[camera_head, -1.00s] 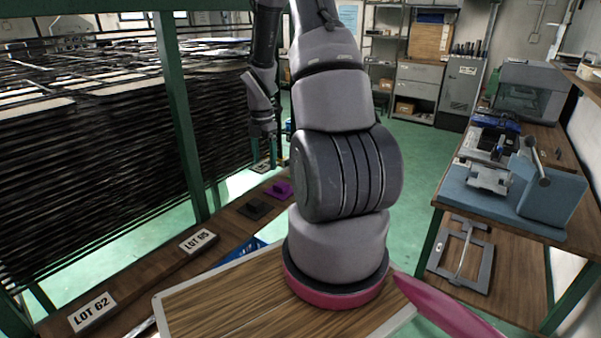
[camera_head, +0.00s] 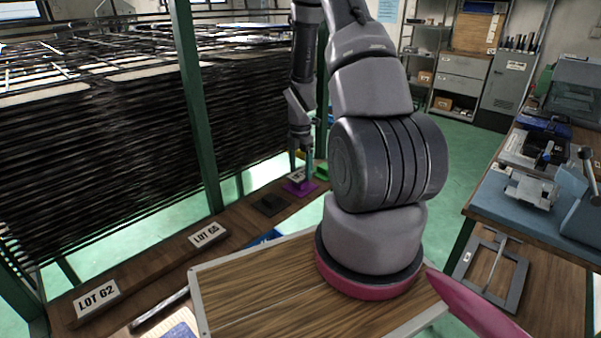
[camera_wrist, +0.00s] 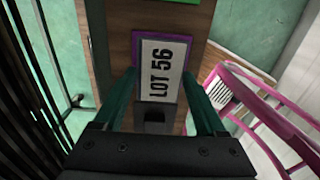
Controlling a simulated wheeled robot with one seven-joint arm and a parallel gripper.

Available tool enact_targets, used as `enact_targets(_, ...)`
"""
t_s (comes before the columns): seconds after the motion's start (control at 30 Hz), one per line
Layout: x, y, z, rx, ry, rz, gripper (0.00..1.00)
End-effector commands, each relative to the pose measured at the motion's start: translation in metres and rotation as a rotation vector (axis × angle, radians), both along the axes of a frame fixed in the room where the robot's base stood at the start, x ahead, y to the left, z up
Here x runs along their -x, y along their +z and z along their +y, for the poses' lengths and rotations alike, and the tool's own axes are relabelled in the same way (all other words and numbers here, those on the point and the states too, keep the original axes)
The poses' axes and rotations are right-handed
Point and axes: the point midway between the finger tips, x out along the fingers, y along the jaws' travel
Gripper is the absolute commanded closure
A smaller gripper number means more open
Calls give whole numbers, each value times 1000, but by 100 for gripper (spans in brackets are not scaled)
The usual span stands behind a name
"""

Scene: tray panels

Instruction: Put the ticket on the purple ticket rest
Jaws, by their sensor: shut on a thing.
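The ticket (camera_wrist: 163,68) is a white plate marked LOT 56 between the green fingers of my gripper (camera_wrist: 160,80) in the wrist view. The purple ticket rest (camera_wrist: 135,48) shows as a border along the ticket's left and far edges. In the head view my gripper (camera_head: 301,154) is at the far end of the wooden ledge. The ticket (camera_head: 297,175) is just below it, and the purple rest (camera_head: 300,189) shows under and around the ticket. My gripper is shut on the ticket. I cannot tell whether the ticket touches the rest.
A dark rest (camera_head: 269,205) lies nearer on the ledge, and a green one (camera_head: 322,171) lies beyond. Plates LOT 65 (camera_head: 207,235) and LOT 62 (camera_head: 97,298) stand nearer. A green post (camera_head: 196,100) and stacked dark racks border the ledge on the left.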

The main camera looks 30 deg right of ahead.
Motion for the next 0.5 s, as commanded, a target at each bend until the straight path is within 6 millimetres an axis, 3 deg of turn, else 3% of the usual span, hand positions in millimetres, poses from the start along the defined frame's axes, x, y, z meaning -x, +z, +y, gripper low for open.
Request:
enact_targets(0.1,1,-15,0,0,0,2,79)
enact_targets(0.47,0,-18,0,0,1,0,79)
enact_targets(0.5,0,-17,0,1,1,0,11)
